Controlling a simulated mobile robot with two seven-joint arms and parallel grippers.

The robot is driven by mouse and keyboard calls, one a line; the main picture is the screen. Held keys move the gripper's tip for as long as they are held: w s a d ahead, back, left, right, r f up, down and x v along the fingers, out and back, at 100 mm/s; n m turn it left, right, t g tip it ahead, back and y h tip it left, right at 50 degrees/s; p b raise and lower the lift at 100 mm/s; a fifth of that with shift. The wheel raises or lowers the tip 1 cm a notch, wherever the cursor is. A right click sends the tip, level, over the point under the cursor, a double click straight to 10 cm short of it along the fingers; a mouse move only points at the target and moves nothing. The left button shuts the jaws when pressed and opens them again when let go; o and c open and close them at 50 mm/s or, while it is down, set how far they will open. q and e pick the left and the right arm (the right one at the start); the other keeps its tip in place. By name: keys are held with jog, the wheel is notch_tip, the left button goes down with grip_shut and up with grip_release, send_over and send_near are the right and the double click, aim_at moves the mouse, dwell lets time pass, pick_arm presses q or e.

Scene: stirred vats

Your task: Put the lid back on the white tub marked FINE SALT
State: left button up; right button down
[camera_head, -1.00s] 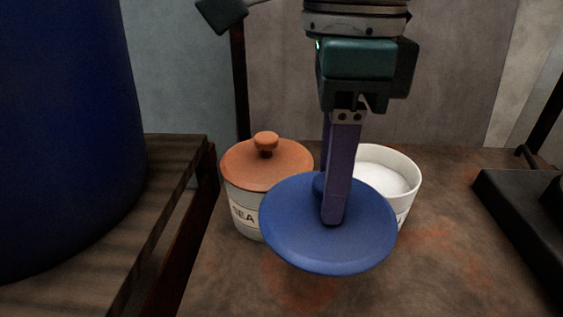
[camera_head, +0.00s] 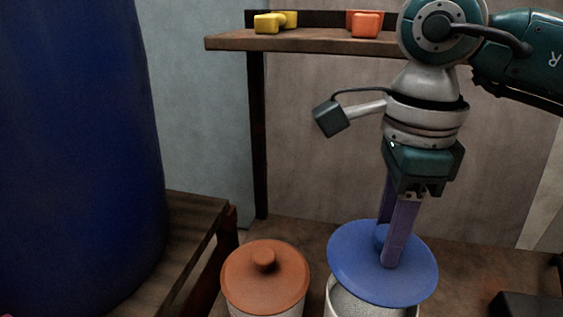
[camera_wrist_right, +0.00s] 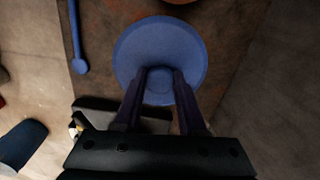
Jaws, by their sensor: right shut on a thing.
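My right gripper (camera_head: 388,256) is shut on the knob of a round blue lid (camera_head: 350,266). The lid also shows in the wrist view (camera_wrist_right: 160,38), with the fingers on either side of its knob. In the head view the lid covers the back of the white tub (camera_head: 331,303), and pale grainy contents show below the lid's front edge. The lid looks slightly tilted; I cannot tell whether it touches the rim. The tub's lower part and label are out of frame. My left gripper is not in view.
A tub with a terracotta lid (camera_head: 264,285) stands close to the left of the white tub. A big blue vat (camera_head: 75,150) is further left. A shelf (camera_head: 310,42) with yellow and orange things is behind. A blue spoon-like thing (camera_wrist_right: 76,45) lies in the wrist view.

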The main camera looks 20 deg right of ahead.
jog(key=shift+d, duration=0.35)
jog(key=shift+f, duration=0.25)
jog(key=shift+a+f+b, duration=0.15)
jog(key=shift+f+b, duration=0.7)
jog(key=shift+f, duration=0.05)
jog(key=shift+f+b, duration=1.85)
jog(key=shift+f, duration=0.35)
jog(key=shift+f+b, duration=0.15)
jog(key=shift+b, duration=0.2)
jog(key=shift+c, duration=2)
grip_release()
jog(key=shift+o, duration=0.2)
